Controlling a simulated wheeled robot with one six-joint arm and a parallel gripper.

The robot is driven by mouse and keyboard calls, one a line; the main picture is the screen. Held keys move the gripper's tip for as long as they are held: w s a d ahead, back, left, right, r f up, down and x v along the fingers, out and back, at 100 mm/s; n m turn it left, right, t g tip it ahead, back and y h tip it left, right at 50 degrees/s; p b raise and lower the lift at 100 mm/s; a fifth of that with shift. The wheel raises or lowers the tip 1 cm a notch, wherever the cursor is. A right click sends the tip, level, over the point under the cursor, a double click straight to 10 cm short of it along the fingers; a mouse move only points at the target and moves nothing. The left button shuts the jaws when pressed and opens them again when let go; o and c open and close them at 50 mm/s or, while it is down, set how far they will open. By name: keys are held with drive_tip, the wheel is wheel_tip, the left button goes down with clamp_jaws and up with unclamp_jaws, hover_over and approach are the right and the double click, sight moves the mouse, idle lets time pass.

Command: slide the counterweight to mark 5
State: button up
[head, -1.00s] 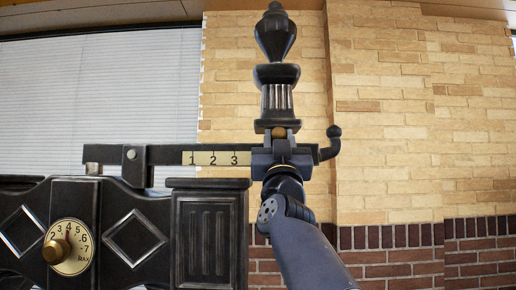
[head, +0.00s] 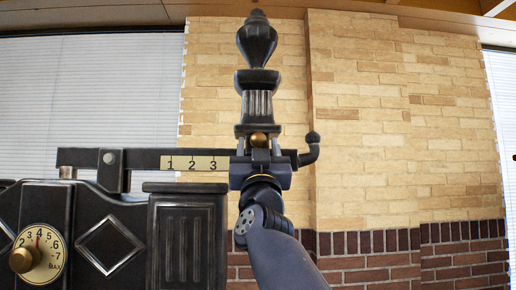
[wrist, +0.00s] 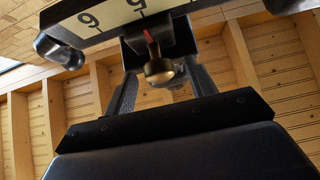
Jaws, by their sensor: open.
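The black counterweight (head: 258,85), fluted with a tall finial, stands upright on the horizontal beam (head: 140,160) near its hooked right end. Its brass knob (head: 258,139) shows at its base, and also in the wrist view (wrist: 158,70). In the head view the scale plate (head: 191,163) shows marks 1, 2 and 3; my gripper and the counterweight hide the rest. The wrist view shows 6 and 5 on the plate (wrist: 112,14), with the red pointer close by the 5. My gripper (head: 260,158) is open, its fingers spread either side of and just below the knob.
The black press body (head: 187,240) stands below the beam at left, with a numbered dial (head: 40,253) and brass knob on its front. The beam's upturned hook (head: 311,148) is close to my gripper's right. A brick wall (head: 400,120) stands behind; the space right of the hook looks clear.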

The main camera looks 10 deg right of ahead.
drive_tip(key=b+v, duration=0.3)
drive_tip(key=v, duration=0.6)
drive_tip(key=shift+s+f+b, duration=0.2)
drive_tip(key=shift+s+b, duration=0.05)
drive_tip(key=shift+b, duration=0.15)
drive_tip(key=shift+r, duration=0.1)
drive_tip(key=p+x, duration=0.5)
drive_tip(key=x, duration=0.5)
drive_tip(key=shift+w+r, duration=0.35)
drive_tip(key=shift+w, duration=0.1)
drive_tip(key=shift+a+f, duration=0.15)
drive_tip(key=shift+a, duration=0.35)
drive_tip(key=shift+f, duration=0.1)
